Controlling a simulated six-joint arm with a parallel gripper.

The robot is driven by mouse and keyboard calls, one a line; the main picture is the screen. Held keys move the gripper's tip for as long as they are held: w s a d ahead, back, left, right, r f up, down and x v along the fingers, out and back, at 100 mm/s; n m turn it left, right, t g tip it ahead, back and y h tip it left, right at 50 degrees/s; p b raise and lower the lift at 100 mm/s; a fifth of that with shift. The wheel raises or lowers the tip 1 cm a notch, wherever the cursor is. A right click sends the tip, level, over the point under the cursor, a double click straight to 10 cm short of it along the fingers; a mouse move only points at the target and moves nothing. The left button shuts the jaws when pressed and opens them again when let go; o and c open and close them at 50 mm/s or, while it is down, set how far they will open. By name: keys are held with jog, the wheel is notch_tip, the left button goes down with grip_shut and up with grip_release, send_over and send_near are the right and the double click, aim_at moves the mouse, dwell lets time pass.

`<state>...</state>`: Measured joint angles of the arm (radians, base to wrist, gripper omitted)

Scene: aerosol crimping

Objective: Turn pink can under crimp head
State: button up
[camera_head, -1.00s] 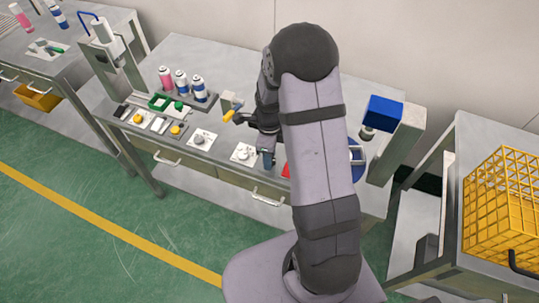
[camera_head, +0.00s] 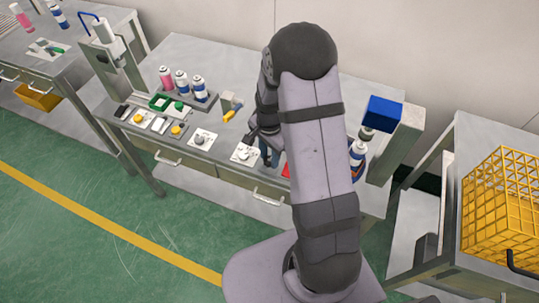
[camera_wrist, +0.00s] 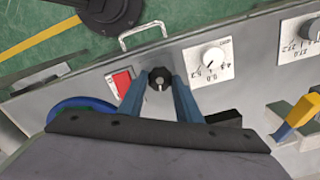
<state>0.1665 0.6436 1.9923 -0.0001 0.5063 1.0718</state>
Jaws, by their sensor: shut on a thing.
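My gripper (camera_wrist: 160,88) has its two blue fingers shut on a black knob (camera_wrist: 161,76) at the table's front edge. It also shows in the head view (camera_head: 270,158), left of my arm link. A pink can (camera_head: 166,78) stands upright in the rack at the back left, beside two blue-and-white cans (camera_head: 182,82). The crimp head (camera_head: 367,133) hangs under a blue block (camera_head: 384,112) at the right. A white-and-blue can (camera_head: 357,152) shows below it, partly behind my arm. A blue disc (camera_wrist: 80,106) shows in the wrist view, partly hidden.
A red panel (camera_wrist: 122,82) lies left of the knob and a white dial (camera_wrist: 213,58) right of it. A yellow crate (camera_head: 505,205) stands at the right.

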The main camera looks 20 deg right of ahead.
jog(key=n, duration=0.5)
jog(key=shift+w+n, duration=0.1)
jog(key=shift+n, duration=0.2)
jog(key=n, duration=1)
jog(key=shift+n, duration=0.4)
jog(key=shift+n+p, duration=0.3)
jog(key=shift+n, duration=1.9)
jog(key=o, duration=1)
jog(key=shift+o, duration=0.2)
jog(key=shift+r, duration=0.1)
